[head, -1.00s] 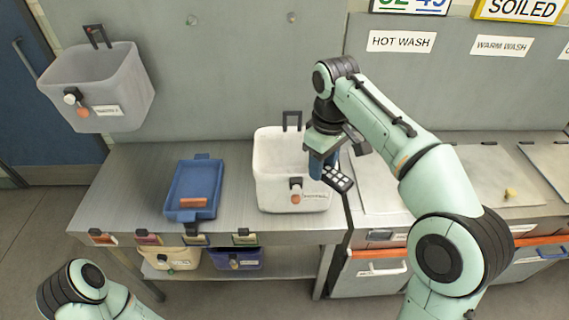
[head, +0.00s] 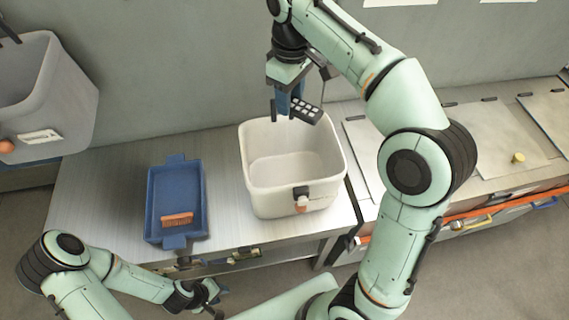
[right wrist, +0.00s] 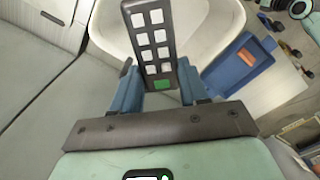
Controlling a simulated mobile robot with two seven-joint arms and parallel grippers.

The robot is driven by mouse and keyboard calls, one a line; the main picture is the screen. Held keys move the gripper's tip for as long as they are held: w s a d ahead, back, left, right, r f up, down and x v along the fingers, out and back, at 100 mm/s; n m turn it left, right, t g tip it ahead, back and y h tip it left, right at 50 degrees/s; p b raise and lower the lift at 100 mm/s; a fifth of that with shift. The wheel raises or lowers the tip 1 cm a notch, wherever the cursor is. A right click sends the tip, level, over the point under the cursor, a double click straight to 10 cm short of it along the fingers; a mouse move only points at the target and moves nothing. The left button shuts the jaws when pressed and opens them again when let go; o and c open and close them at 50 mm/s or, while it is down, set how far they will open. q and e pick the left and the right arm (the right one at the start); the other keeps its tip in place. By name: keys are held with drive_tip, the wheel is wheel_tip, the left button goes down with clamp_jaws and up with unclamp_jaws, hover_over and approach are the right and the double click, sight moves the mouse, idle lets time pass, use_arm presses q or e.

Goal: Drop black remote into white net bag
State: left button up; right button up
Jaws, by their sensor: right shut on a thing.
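The black remote (head: 306,111) with pale buttons is held between the blue fingers of my right gripper (head: 291,102). It also shows in the right wrist view (right wrist: 151,42), with its green button near the fingers. The white bag (head: 292,197) stands upright and open on the metal counter, with a black clip and orange tag on its front. Its netting cannot be made out. In the head view the remote appears over the bag's back rim, above it and apart from it. My left gripper (head: 203,296) is low at the counter's front edge, its fingers unclear.
A blue tray (head: 158,200) with an orange brush (head: 177,219) lies left of the white bag. Flat lids (head: 500,140) cover the counter at right.

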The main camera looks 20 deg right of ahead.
drive_tip(key=f, duration=0.3)
drive_tip(key=shift+s, duration=0.2)
drive_tip(key=shift+w+f, duration=0.1)
drive_tip(key=shift+f, duration=0.9)
drive_tip(key=o, duration=1.2)
drive_tip(key=shift+c, duration=0.2)
wheel_tip(320, 180, up, 12)
drive_tip(key=shift+w+r, duration=0.1)
drive_tip(key=shift+r, duration=0.65)
